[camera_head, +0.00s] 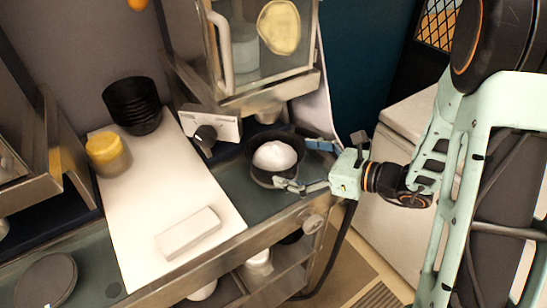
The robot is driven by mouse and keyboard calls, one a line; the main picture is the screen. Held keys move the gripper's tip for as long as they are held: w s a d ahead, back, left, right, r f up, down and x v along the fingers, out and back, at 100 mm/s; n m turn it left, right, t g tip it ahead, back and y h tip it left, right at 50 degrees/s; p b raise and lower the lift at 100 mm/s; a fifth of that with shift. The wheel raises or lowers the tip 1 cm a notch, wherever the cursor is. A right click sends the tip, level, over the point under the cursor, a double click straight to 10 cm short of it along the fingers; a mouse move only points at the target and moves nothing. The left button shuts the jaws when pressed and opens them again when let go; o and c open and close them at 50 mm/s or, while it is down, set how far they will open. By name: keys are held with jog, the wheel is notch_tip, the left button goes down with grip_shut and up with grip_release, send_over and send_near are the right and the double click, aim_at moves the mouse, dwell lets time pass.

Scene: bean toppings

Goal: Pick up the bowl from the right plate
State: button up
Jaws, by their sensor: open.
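A black bowl (259,177) with a rounded white mass (275,156) in it sits at the right end of the counter. I cannot make out a separate plate beneath it. My gripper (291,164) reaches in from the right with its fingers spread. One finger is at the bowl's far right side, the other at its near side, low by the rim. I cannot tell whether either finger touches the bowl.
A glass-fronted cabinet (265,50) hangs behind. On the left are a white board (150,205), a white block (187,232), stacked black bowls (132,103) and a yellow-topped container (106,153). The counter's front edge is close.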

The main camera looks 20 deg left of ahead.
aim_at(257, 152)
jog(key=x, duration=0.6)
jog(key=shift+p, duration=0.4)
jog(key=c, duration=0.9)
jog(key=shift+r, duration=0.35)
